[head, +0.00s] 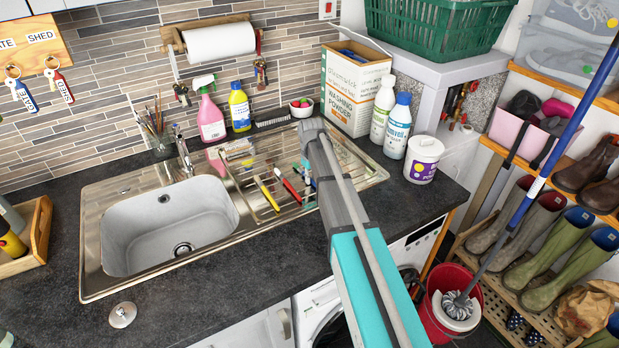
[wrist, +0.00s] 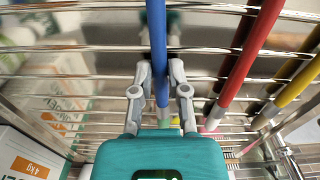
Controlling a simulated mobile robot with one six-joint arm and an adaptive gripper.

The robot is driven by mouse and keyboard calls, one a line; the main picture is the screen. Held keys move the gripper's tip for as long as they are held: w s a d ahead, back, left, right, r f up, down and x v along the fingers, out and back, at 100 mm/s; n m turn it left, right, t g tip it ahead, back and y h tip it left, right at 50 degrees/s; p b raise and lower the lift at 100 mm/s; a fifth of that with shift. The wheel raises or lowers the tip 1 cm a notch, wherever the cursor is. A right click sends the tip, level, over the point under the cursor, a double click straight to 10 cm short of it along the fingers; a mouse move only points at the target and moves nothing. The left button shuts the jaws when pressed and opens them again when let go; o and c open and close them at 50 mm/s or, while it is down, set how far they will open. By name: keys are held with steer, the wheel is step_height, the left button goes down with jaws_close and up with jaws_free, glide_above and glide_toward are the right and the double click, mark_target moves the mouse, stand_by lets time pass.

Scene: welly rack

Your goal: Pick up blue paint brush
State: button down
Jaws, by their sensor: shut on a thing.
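The blue paint brush (wrist: 157,40) runs up the middle of the wrist view. My gripper (wrist: 161,72) is shut on its handle, one finger on each side. In the head view my gripper is over the right part of the steel drainer (head: 345,178), mostly hidden behind my own arm. A little blue shows there beside it, too small to make out clearly. A red-handled brush (head: 290,188) and a yellow-handled brush (head: 267,194) lie on the drainer to the left. I cannot tell whether the blue brush still touches the drainer.
The sink bowl (head: 170,230) is left of the drainer. A washing powder box (head: 352,90), two white bottles (head: 395,125) and a white tub (head: 423,160) stand behind and to the right. A pink spray bottle (head: 210,117) stands at the back.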

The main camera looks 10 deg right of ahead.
steer(key=shift+r+p, duration=1.25)
steer(key=shift+r, duration=0.1)
steer(key=s+r+p, duration=1)
steer(key=s, duration=0.4)
step_height(320, 180, down, 3)
steer(key=b, duration=0.2)
steer(key=shift+r+b, duration=0.15)
steer(key=shift+b, duration=0.15)
